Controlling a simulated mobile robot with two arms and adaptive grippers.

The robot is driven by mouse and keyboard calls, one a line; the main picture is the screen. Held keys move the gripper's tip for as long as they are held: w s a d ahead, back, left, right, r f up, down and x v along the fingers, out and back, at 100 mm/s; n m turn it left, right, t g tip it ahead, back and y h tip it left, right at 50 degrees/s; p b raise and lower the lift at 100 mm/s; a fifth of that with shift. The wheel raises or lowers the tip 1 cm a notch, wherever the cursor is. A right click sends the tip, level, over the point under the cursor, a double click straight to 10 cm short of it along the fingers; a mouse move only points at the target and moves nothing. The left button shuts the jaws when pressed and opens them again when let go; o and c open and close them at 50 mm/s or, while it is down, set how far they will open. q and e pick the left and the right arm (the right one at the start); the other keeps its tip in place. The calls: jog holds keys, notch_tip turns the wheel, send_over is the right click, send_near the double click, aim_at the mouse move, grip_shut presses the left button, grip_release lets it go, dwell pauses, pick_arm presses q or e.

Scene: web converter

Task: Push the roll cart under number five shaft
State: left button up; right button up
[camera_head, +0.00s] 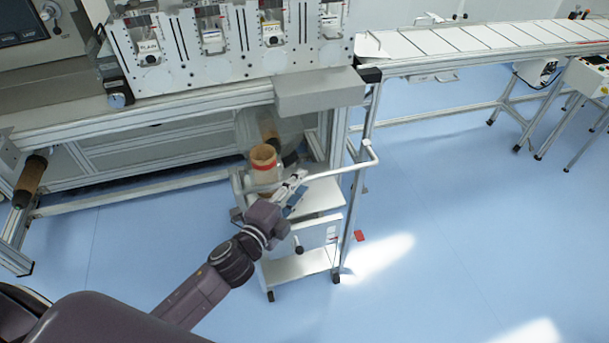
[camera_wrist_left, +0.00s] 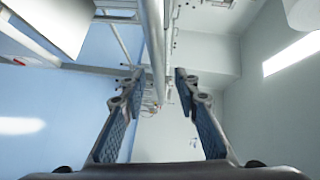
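The roll cart (camera_head: 318,198) is a small white and grey trolley with an upper and a lower shelf, on casters, at the machine's front. A cardboard-coloured roll with a red band (camera_head: 263,172) stands upright at its left end. A shaft with a brown core (camera_head: 268,127) shows just behind the roll; I cannot read its number. My left gripper (camera_head: 296,187) is over the cart's upper part, right of the roll. In the left wrist view its fingers (camera_wrist_left: 158,82) are apart. A pale bar shows between them; contact is unclear. My right gripper is not in view.
Another shaft with a brown core (camera_head: 30,181) sticks out at the machine's left. The machine frame (camera_head: 150,105) rises behind the cart. A conveyor table (camera_head: 480,45) with legs extends to the right. The blue floor (camera_head: 450,200) right of the cart is clear.

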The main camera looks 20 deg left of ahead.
pick_arm(q)
jog(key=x, duration=0.3)
jog(key=shift+w+a+f, duration=0.1)
jog(key=shift+w+f, duration=0.1)
jog(key=shift+w, duration=0.05)
jog(key=shift+s+r, duration=0.15)
grip_shut()
